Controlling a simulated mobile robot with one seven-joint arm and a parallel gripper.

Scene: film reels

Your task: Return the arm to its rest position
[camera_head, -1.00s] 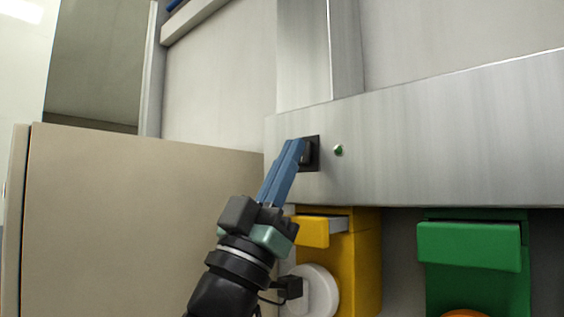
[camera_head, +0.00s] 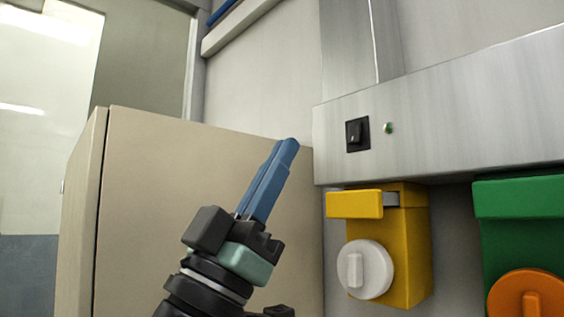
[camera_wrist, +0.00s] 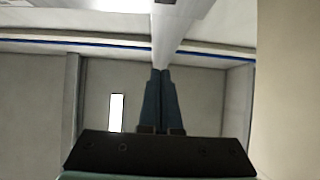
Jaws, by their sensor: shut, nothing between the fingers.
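My gripper (camera_head: 288,146) has blue fingers that lie together, shut and empty. In the head view it points up and to the right, in front of a beige cabinet (camera_head: 200,165). It is apart from the black rocker switch (camera_head: 355,133) on the metal panel to its right. In the wrist view the fingers (camera_wrist: 160,78) point up towards the upper wall and ceiling, with nothing between them.
The metal panel (camera_head: 450,110) carries a small green light (camera_head: 388,128). Below it hang a yellow box (camera_head: 405,245) with a white knob (camera_head: 364,269) and a green box (camera_head: 520,235) with an orange knob (camera_head: 528,296). Open room shows at the far left.

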